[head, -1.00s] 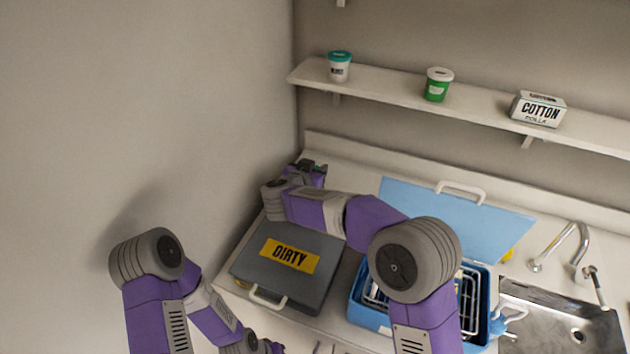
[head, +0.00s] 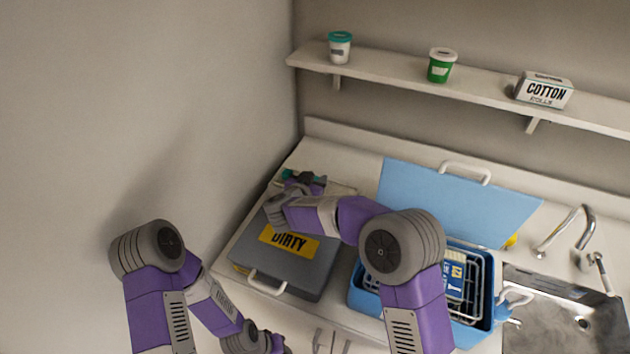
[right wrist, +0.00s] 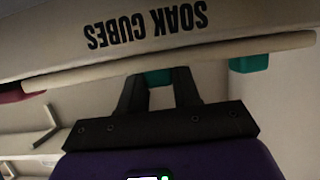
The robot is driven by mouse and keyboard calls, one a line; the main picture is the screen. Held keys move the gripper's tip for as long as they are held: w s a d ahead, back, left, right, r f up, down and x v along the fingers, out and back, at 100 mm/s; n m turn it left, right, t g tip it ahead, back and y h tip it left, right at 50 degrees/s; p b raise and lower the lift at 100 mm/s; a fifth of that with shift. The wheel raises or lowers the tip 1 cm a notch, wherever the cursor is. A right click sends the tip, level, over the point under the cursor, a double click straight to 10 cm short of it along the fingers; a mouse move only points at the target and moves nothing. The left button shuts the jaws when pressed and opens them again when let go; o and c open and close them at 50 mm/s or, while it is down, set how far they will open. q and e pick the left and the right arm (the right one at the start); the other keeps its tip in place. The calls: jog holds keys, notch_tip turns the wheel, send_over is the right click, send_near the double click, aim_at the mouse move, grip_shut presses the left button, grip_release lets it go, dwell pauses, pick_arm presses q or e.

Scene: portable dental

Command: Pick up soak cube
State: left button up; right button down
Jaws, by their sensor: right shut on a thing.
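My right gripper (head: 303,179) is at the back-left corner of the counter, just behind the grey DIRTY case. In the right wrist view the right gripper (right wrist: 160,85) is shut on a teal soak cube (right wrist: 158,77), mostly hidden between the two dark fingers. A pale container (right wrist: 150,30) marked SOAK CUBES fills the top of that view, upside down, close to the fingertips. Another teal piece (right wrist: 248,64) shows to the right of the fingers; a teal patch (head: 288,174) also shows beside the gripper in the head view. My left gripper (head: 272,345) is low at the bottom edge, its jaws unclear.
The grey DIRTY case (head: 320,275) lies closed below the right forearm. An open blue case (head: 362,303) with wire racks stands to its right, its lid (head: 440,205) raised. A sink (head: 560,305) is at the right. The shelf (head: 390,68) above holds two tubs and a COTTON box.

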jog(key=c, duration=0.8)
grip_release()
jog(key=shift+f, duration=0.1)
